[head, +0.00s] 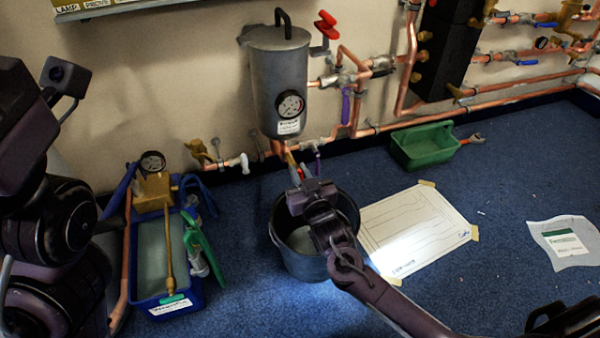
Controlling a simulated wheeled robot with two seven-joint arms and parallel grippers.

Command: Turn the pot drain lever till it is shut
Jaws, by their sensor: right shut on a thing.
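The pot (279,75) is a grey metal cylinder with a dark top handle, a round gauge and a label on its front. It hangs by the wall at the upper middle. My right gripper (296,172) is below the pot, above the bucket, and is shut on a small part at the pot's drain, which I take as the drain lever. The fingers and wrist hide most of that part, so its angle cannot be told. My left arm is at the left edge; its fingers do not show.
A dark bucket (299,262) stands under my right gripper. A blue tub (172,306) with a pump stands left of it. A taped paper sheet (412,226) and a green tray (424,148) lie to the right. Copper pipes (409,60) line the wall.

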